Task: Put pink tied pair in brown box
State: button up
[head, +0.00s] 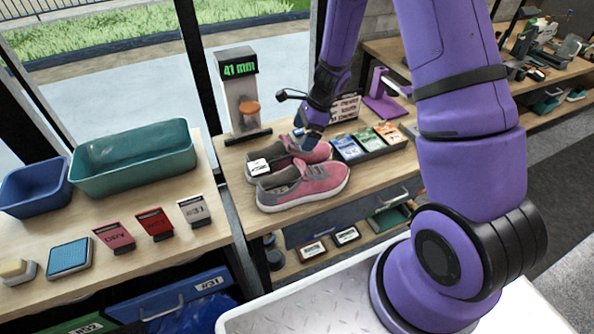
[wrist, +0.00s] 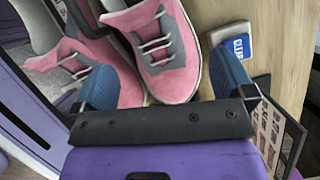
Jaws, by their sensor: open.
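The pink tied pair (head: 318,187) is two pink sneakers with grey linings and white soles, side by side on the wooden bench. A small white tag (head: 258,167) shows at the pair's left end. In the wrist view the pair (wrist: 165,62) lies under and between the fingers, laces upward. My gripper (head: 305,133) is over the rear shoe. In the wrist view my gripper (wrist: 167,84) is open, its blue fingers apart, one over the left shoe and the other right of the right shoe. Contact cannot be told. I see no brown box.
A card tray (head: 368,146) stands close right of the shoes. A display stand reading 41 mm (head: 238,90) is behind them. A teal bin (head: 134,158) and a blue bin (head: 36,188) stand on the left table, with several small tags in front.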

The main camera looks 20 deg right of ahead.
aim_at(300, 143)
jog(key=shift+d+f+x, duration=0.1)
jog(key=shift+d+x, duration=0.1)
jog(key=shift+x, duration=0.75)
jog(key=shift+d+f+x, duration=0.1)
jog(key=shift+d+x, duration=0.05)
jog(key=shift+x, duration=0.75)
jog(key=shift+d+x, duration=0.2)
jog(key=shift+x, duration=0.75)
jog(key=c, duration=1.7)
jog(key=shift+r, duration=0.15)
jog(key=shift+r, duration=0.55)
jog(key=shift+s+d+r, duration=0.1)
jog(key=shift+s+r, duration=0.05)
jog(key=shift+r, duration=0.4)
jog(key=shift+s+r, duration=0.2)
jog(key=shift+r, duration=0.4)
jog(key=s+d, duration=0.1)
jog(key=s, duration=0.4)
jog(key=s+d, duration=0.1)
jog(key=s, duration=0.4)
jog(key=s+d+r, duration=0.1)
jog(key=s, duration=0.4)
jog(key=shift+d+r, duration=0.15)
jog(key=shift+d, duration=0.15)
